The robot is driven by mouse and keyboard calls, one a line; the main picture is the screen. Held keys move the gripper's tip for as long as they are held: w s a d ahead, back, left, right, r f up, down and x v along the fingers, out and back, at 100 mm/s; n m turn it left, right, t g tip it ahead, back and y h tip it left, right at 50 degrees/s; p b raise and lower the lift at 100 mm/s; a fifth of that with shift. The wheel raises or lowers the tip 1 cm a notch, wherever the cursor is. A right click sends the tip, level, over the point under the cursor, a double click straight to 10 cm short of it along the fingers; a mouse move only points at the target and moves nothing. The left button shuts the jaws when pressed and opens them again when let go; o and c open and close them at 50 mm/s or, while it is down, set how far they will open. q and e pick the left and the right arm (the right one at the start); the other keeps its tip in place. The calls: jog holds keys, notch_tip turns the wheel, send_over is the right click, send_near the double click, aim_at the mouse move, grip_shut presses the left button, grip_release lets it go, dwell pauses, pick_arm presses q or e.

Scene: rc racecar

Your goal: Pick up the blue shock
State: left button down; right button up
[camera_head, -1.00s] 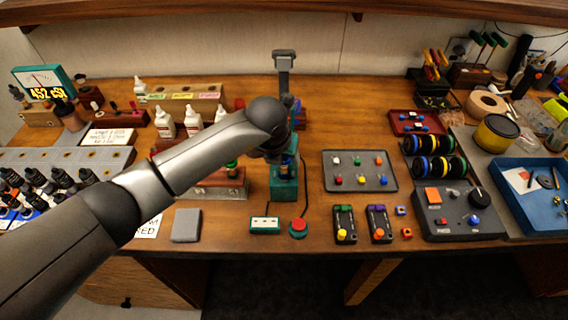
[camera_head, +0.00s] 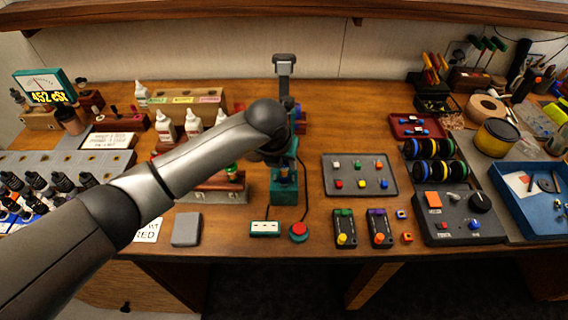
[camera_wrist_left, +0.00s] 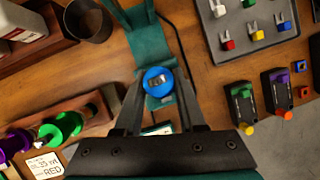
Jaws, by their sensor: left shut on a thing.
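The blue shock shows in the left wrist view as a round blue cap (camera_wrist_left: 158,81) with a small dark display-like mark on top. It sits between the two dark fingers of my left gripper (camera_wrist_left: 159,88), which is shut on it. The shock is at a teal stand (camera_wrist_left: 152,45); whether it is clear of the stand's base, I cannot tell. In the head view my left forearm and wrist hide most of the gripper, and the teal stand (camera_head: 284,190) shows below the wrist. My right gripper is not in view.
A grey tray with coloured parts (camera_head: 360,175) lies right of the stand. A red button (camera_head: 299,231) and a small teal box (camera_head: 265,228) lie in front. A rack with green-capped items (camera_head: 215,190) and white bottles (camera_head: 193,124) stand to the left.

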pick_arm(q)
jog(key=r, duration=0.3)
jog(key=w+r, duration=0.1)
jog(key=r, duration=0.3)
jog(key=w+r, duration=0.1)
jog(key=r, duration=0.3)
jog(key=shift+b, duration=0.35)
jog(key=s+a+b, duration=0.2)
jog(key=s+a, duration=0.3)
jog(key=s, duration=0.7)
notch_tip(320, 180, up, 8)
jog(key=s+p, duration=0.1)
jog(key=p, duration=0.3)
jog(key=shift+r+p, duration=0.15)
jog(key=shift+p, duration=0.15)
jog(key=shift+s+d, duration=0.1)
